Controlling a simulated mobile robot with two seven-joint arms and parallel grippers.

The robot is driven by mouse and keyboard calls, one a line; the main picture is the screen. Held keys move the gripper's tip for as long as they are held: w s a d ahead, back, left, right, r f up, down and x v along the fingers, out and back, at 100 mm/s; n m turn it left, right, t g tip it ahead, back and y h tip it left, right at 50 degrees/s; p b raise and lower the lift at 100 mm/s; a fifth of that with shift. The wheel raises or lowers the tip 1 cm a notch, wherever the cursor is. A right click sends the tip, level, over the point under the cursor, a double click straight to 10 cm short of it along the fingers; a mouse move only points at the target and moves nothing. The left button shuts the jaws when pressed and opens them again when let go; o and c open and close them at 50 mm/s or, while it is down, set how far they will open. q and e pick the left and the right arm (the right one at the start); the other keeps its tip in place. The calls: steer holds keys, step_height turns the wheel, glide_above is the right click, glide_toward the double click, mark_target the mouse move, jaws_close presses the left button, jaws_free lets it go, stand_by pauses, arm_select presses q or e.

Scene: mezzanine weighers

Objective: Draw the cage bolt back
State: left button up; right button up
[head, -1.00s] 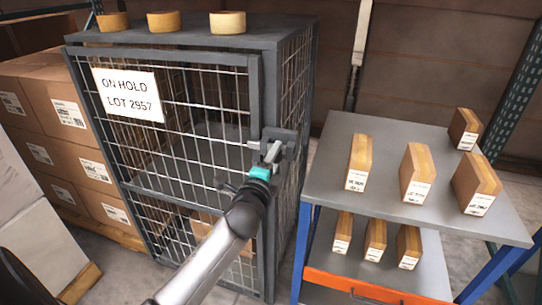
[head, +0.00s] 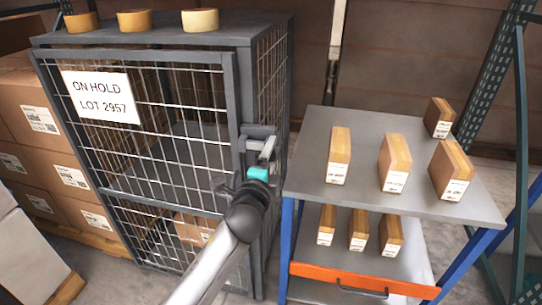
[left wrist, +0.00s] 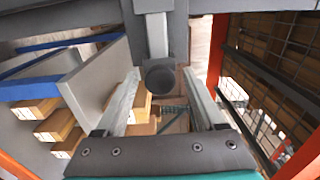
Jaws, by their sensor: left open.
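The cage (head: 234,100) is a grey frame with wire mesh, and its door looks shut. A white sign (head: 101,97) on the door reads "ON HOLD LOT 2957". The bolt (head: 258,131) is grey hardware at the door's right edge, partly covered by my gripper. My left gripper (head: 266,153) is in front of it. In the left wrist view, the bolt's round dark knob (left wrist: 160,75) shows between the lines of my two open fingers, near their tips. I cannot tell whether either finger touches it. My right gripper is out of view.
Tape rolls (head: 134,19) sit on the cage top. Stacked cartons (head: 60,170) stand at the left. A narrow gap separates cage and cart.

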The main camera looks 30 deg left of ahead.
arm_select(q)
steer(key=v, duration=1.5)
steer(key=shift+p, duration=0.45)
steer(key=shift+s+d+r, duration=0.1)
steer(key=shift+d, duration=0.05)
steer(key=s+d+f+n+g+h, duration=0.1)
steer(key=s+d+f+n+g, duration=0.15)
steer(key=f, duration=0.85)
steer(key=s+d+f+n+g+h, duration=0.1)
steer(key=s+f+g, duration=0.2)
steer(key=f, duration=0.9)
steer(key=s+d+f+n+g+h, duration=0.2)
steer(key=f+g, duration=0.1)
steer(key=f, duration=0.8)
steer(key=s+f+n+g, duration=0.2)
steer(key=s+f, duration=0.3)
steer(key=s, duration=0.4)
steer(key=s+a+f+n+g, duration=0.1)
steer(key=s+f+n+g, duration=0.2)
steer(key=s+f, duration=0.3)
steer(key=s+f+n+g, duration=0.2)
steer(key=s+f, duration=0.4)
steer(key=s, duration=0.5)
steer(key=shift+s+a+f+g, duration=0.25)
steer(key=shift+s+a+g, duration=0.1)
steer(key=shift+g, duration=0.1)
